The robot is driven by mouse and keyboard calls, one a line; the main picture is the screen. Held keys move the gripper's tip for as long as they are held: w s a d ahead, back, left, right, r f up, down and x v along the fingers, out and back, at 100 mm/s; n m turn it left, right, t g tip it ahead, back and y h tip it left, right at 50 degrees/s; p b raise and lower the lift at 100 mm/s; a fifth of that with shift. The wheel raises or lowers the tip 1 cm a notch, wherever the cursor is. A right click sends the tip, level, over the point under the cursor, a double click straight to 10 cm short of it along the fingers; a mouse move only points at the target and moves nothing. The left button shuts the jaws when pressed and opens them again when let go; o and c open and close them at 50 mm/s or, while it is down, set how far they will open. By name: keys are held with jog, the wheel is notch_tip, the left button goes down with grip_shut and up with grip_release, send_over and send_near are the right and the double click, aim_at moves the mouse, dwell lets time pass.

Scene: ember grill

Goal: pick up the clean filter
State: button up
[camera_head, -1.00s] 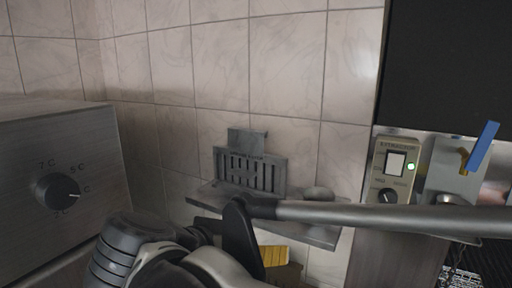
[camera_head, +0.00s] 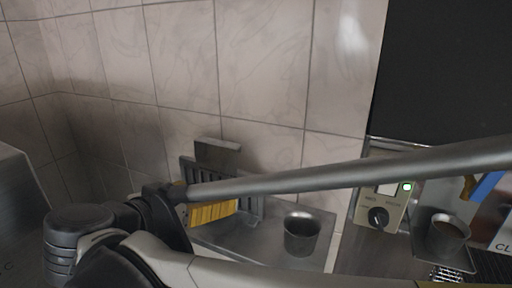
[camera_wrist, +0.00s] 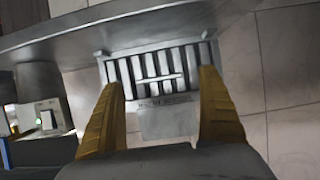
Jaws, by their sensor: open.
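The clean filter (camera_head: 190,172) is a grey slatted metal piece with a flat plate on top. It stands upright on a steel shelf against the tiled wall in the head view. My gripper's yellow finger (camera_head: 212,212) overlaps its lower front there, and my arm covers part of it. In the wrist view the filter (camera_wrist: 150,68) appears upside down, with its plate (camera_wrist: 168,122) between my fingers. My gripper (camera_wrist: 161,80) is open, one yellow finger toward each side of the filter. I cannot tell whether the fingers touch it.
The steel shelf (camera_head: 262,250) carries a dark metal cup (camera_head: 301,235) right of the filter. A control box (camera_head: 380,205) with a knob and green light is further right, beside another cup (camera_head: 447,233) and a blue handle (camera_head: 488,184). A steel unit (camera_head: 18,215) stands at left.

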aim_at(212, 193)
jog(key=x, duration=0.3)
jog(key=shift+w+d+f+p, duration=0.1)
jog(key=shift+w+d+p, duration=0.1)
jog(key=shift+w+p, duration=0.15)
jog(key=shift+s, duration=0.3)
jog(key=shift+c, duration=0.9)
jog(key=shift+s, duration=0.1)
jog(key=c, duration=1.3)
jog(key=shift+c, duration=0.2)
